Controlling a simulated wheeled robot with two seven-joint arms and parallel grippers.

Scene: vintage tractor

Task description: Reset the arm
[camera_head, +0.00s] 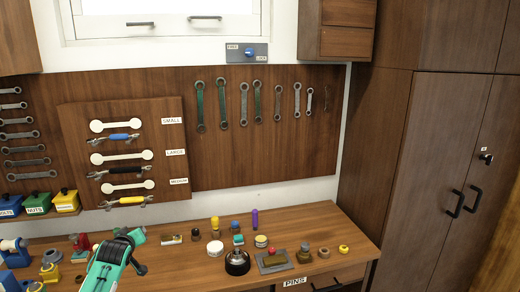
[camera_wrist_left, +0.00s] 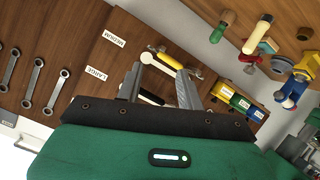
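My left gripper (camera_head: 122,236), on a green and white arm, is at the lower left of the head view, over the workbench (camera_head: 190,268). In the left wrist view my left gripper (camera_wrist_left: 162,78) has its two grey fingers apart, with nothing held between them. A tool board (camera_head: 75,140) with wrench outlines labelled SMALL, LARGE and MEDIUM hangs behind the bench. It also shows in the left wrist view (camera_wrist_left: 105,65), partly hidden by the fingers. My right gripper is in neither view.
Knobs, bottles and a dark round pot (camera_head: 237,263) crowd the bench. Blue, green and yellow bins (camera_head: 66,203) stand at the left. Wrenches hang on the wall panel (camera_head: 290,155). A tall brown cabinet (camera_head: 430,170) bounds the right.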

